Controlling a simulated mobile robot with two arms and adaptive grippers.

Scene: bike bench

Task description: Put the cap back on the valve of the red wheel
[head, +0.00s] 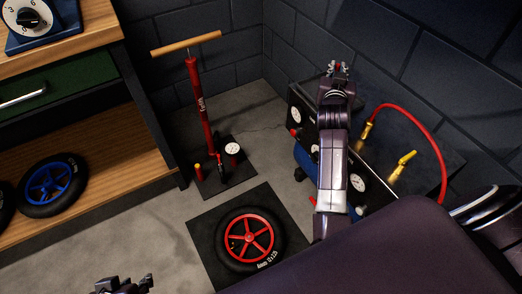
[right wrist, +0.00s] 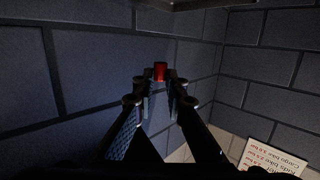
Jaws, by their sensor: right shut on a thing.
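The red wheel (head: 268,222) lies flat on a dark mat (head: 204,226) on the floor in the head view. Its valve is too small to make out clearly. My right gripper (head: 338,68) is raised over the compressor area, well away from the wheel. In the right wrist view my right gripper (right wrist: 160,82) is shut on a small red cap (right wrist: 160,70), held between the fingertips. My left gripper (head: 124,284) is at the bottom edge, left of the mat and partly cut off; its opening is unclear.
A red floor pump (head: 200,110) stands behind the mat. A compressor unit (head: 300,130) with a red hose (head: 425,120) and brass fittings stands at right, partly behind my right arm. A wooden bench (head: 120,185) at left holds a blue wheel (head: 50,185). Some floor left of the mat is clear.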

